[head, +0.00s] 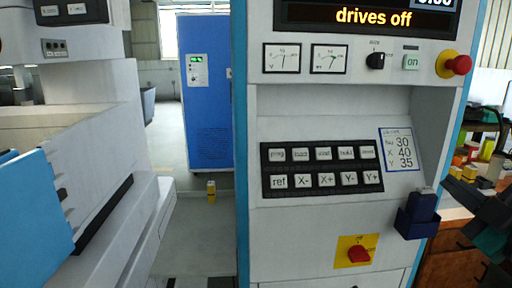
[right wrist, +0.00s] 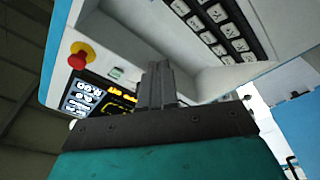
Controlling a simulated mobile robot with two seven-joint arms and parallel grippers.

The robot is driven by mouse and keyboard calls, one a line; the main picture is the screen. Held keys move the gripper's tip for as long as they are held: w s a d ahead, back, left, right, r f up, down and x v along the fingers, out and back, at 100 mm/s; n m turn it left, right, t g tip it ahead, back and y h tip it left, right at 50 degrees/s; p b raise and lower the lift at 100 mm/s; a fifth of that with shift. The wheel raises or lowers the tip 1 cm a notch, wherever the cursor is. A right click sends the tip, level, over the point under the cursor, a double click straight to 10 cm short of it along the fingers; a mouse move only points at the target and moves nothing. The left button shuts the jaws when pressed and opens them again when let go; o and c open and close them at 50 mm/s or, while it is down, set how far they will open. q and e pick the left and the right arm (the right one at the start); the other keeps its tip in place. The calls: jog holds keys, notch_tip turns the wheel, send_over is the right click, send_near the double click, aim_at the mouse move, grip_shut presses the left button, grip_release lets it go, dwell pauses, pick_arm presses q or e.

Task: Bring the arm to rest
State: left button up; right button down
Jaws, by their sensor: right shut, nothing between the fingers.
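My right gripper (head: 450,186) is at the right edge of the head view, just right of the machine's control cabinet (head: 300,228). It also shows in the right wrist view (right wrist: 157,70), with its dark fingers together and nothing between them. Behind the fingers the wrist view shows the keypad (right wrist: 213,28) and the red emergency stop (right wrist: 78,58), seen tilted. In the head view the gripper is beside the dark blue holder (head: 416,226) on the cabinet; whether they touch I cannot tell. My left gripper is not in view.
The cabinet carries a display (head: 370,17) reading "drives off", a keypad (head: 320,168), an emergency stop (head: 458,64) and a red switch (head: 358,254). A cluttered wooden bench (head: 450,245) is at right.

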jog(key=s+d+f+m+g+h, duration=0.1)
jog(key=s+f+m+g+h, duration=0.15)
jog(key=f, duration=0.95)
jog(key=s+d+f+m+g+h, duration=0.15)
jog(key=f+m, duration=0.25)
jog(key=f, duration=0.8)
jog(key=s+a+f+m+g+y, duration=0.1)
jog(key=s+a+f, duration=0.3)
jog(key=a+f, duration=0.4)
jog(key=s+a+f+m+g+y, duration=0.1)
jog(key=s+a+f+m+g, duration=0.1)
jog(key=s+a+f, duration=0.3)
jog(key=a+f+g, duration=0.1)
jog(key=a+f, duration=0.3)
jog(key=shift+a+f+g+y, duration=0.2)
jog(key=shift+g+y, duration=0.1)
jog(key=shift+s, duration=0.1)
